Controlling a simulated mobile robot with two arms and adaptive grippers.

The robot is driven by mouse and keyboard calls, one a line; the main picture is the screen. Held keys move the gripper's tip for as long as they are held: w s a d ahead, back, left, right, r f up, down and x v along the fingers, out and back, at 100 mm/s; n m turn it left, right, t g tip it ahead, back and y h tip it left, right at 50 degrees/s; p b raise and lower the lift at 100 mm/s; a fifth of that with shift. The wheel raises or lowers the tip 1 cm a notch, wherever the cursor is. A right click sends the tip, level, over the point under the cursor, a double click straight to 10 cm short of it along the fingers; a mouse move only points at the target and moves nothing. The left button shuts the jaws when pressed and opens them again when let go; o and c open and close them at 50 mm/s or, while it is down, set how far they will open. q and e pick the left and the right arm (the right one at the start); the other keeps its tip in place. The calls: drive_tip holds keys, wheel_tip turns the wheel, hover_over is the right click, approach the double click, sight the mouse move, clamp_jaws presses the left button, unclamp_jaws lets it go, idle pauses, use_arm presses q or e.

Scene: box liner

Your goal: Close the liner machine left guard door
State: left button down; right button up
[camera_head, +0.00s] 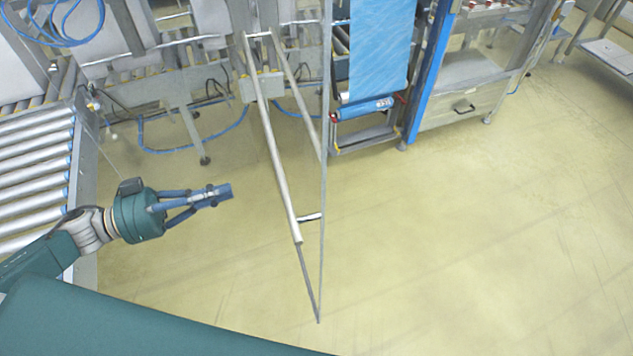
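The left guard door (273,140) stands open in the middle of the view, jutting out from the machine toward me. It shows nearly edge-on as a thin frame with metal tubes and what looks like a clear panel. A gap shows in the picture between the fingertips and the door's tube. My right gripper is not in view.
A roller conveyor (35,165) runs along the left. The liner machine (185,85) with its legs and blue hoses is at the back. A blue film roll (378,50) and a blue post (432,75) stand right of the door. The floor (470,230) at right is clear.

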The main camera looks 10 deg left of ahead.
use_arm(q)
drive_tip(key=d+r+g, duration=0.1)
drive_tip(key=d, duration=0.1)
drive_tip(key=p, duration=0.4)
approach(309, 176)
drive_tip(key=shift+m+h, duration=0.3)
drive_tip(key=shift+m, duration=0.1)
drive_tip(key=x, duration=0.5)
drive_tip(key=shift+w+d+f, duration=0.1)
drive_tip(key=shift+w+d, duration=0.05)
drive_tip(key=shift+w, duration=0.15)
drive_tip(key=shift+w+d+f, duration=0.2)
drive_tip(key=shift+w+d, duration=0.1)
drive_tip(key=shift+d, duration=0.4)
